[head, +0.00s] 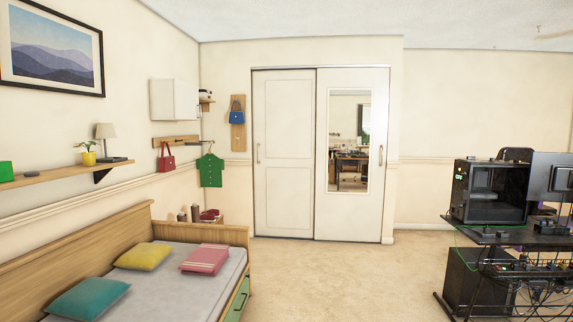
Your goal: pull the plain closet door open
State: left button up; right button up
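The closet stands at the far wall in the head view, with two white sliding doors side by side. The plain closet door (285,190) is the left one, with raised panels and no mirror. A small upright handle (258,153) is near its left edge. The mirrored door (321,215) is on the right and has its own handle (380,155) near its right edge. Both doors fill the frame, with no open gap visible. Neither of my grippers shows in this view, and the closet is well away across the room.
A bed (245,236) with several pillows runs along the left wall. A desk (500,237) with a black cased machine (489,191) and a monitor stands at right. Beige carpet (345,280) between them is clear up to the closet. Wall shelves and hooks line the left.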

aim_at(284, 102)
jog(key=i, duration=2.45)
jog(key=i+z, duration=0.1)
jog(key=i, duration=2.3)
jog(key=i+u, duration=0.15)
jog(key=i, duration=0.45)
jog(key=i+u, duration=0.15)
jog(key=i, duration=0.5)
jog(key=i+l+u, duration=0.15)
jog(key=i, duration=0.45)
jog(key=i+j+u, duration=0.1)
jog(key=i+u, duration=0.5)
jog(key=u, duration=0.15)
jog(key=i+u, duration=0.4)
jog(key=i+l+u, duration=0.2)
jog(key=u, duration=0.2)
jog(key=i+j+u, duration=0.35)
jog(key=i, duration=0.25)
jog(key=i+u, duration=0.3)
jog(key=i, duration=0.35)
